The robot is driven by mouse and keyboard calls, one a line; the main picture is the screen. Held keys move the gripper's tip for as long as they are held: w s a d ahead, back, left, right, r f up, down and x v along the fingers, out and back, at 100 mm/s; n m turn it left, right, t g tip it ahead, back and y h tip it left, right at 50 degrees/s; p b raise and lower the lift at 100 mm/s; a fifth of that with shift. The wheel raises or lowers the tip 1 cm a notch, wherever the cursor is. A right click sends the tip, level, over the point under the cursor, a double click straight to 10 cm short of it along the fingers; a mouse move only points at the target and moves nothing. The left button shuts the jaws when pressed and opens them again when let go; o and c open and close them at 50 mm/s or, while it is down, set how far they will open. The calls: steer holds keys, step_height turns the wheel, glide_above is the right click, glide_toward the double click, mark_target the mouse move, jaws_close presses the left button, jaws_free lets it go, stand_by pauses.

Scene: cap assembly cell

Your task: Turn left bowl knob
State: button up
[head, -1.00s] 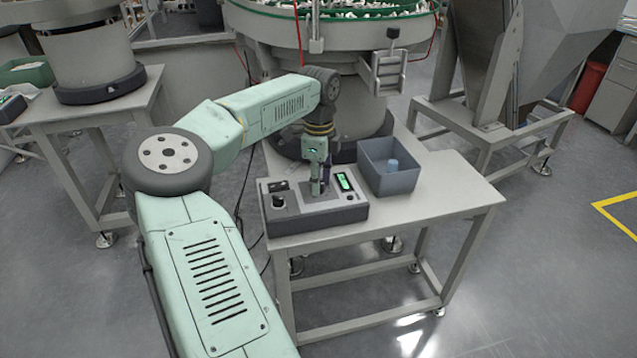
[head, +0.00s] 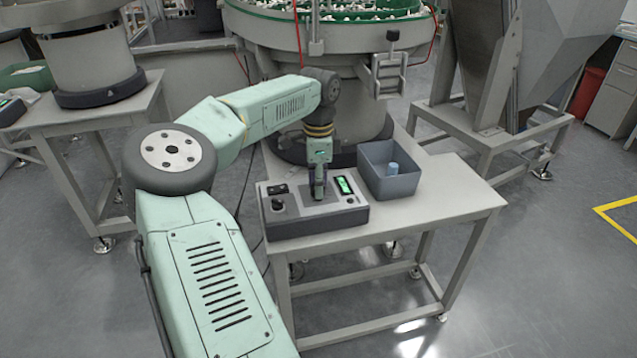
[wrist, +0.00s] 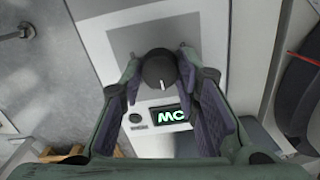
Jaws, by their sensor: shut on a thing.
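The black round knob (wrist: 158,68) sits between my fingers in the wrist view, with a white mark pointing toward the lower edge. My gripper (wrist: 160,62) is shut on the knob, one finger on each side. In the head view my gripper (head: 318,194) points down onto the grey control box (head: 320,222) on the table; it hides the held knob there.
A grey-blue bin (head: 388,183) with a light blue piece (head: 393,168) inside stands right of the box. Another dark knob (head: 278,204) is at the box's left. The large bowl feeder (head: 350,35) rises behind. The table's right side (head: 455,190) is clear.

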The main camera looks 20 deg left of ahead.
steer(key=o, duration=1.2)
step_height(320, 180, up, 12)
